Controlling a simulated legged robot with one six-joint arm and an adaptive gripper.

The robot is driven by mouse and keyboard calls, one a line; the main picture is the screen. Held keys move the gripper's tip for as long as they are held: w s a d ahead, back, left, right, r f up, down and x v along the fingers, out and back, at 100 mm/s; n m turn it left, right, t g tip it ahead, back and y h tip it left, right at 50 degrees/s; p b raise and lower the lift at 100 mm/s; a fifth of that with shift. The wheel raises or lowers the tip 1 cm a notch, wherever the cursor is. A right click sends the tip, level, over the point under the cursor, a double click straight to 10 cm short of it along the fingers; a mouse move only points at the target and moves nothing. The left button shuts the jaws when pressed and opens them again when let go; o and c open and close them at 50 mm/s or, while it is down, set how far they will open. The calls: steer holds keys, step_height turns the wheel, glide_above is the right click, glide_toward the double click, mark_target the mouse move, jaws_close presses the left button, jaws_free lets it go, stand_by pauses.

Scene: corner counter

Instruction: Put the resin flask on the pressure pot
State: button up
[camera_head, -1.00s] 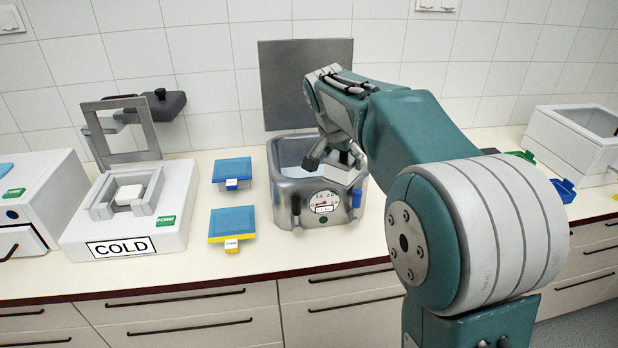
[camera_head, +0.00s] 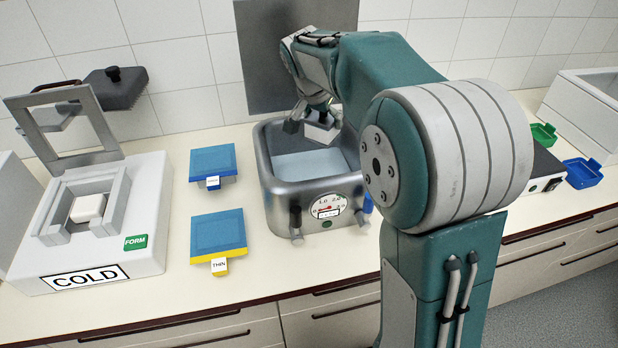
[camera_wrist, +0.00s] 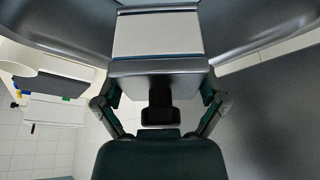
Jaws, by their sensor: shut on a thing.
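The pressure pot (camera_head: 280,190) is a silver, square open pot with a round gauge on its front, in the middle of the head view. Its pale inner floor shows. My gripper (camera_head: 313,122) is over the back part of the pot's opening, pointing down. It is shut on a pale, block-like thing (camera_head: 321,133), which I take for the resin flask. In the wrist view this thing (camera_wrist: 158,68) shows a grey face and a whitish face between my fingers (camera_wrist: 160,92). I cannot tell whether it touches the pot.
A grey panel (camera_head: 290,50) stands upright behind the pot. Left of the pot are two blue-topped pieces (camera_head: 213,162) (camera_head: 218,232) and a COLD unit (camera_head: 130,255) with a raised frame. Green (camera_head: 543,135) and blue (camera_head: 582,173) trays lie at the right.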

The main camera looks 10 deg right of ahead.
steer(key=x, duration=0.2)
steer(key=shift+a+f, duration=0.15)
steer(key=shift+f, duration=0.25)
step_height(320, 180, down, 10)
steer(key=shift+a+f, duration=0.1)
steer(key=shift+f, duration=0.1)
steer(key=o, duration=1)
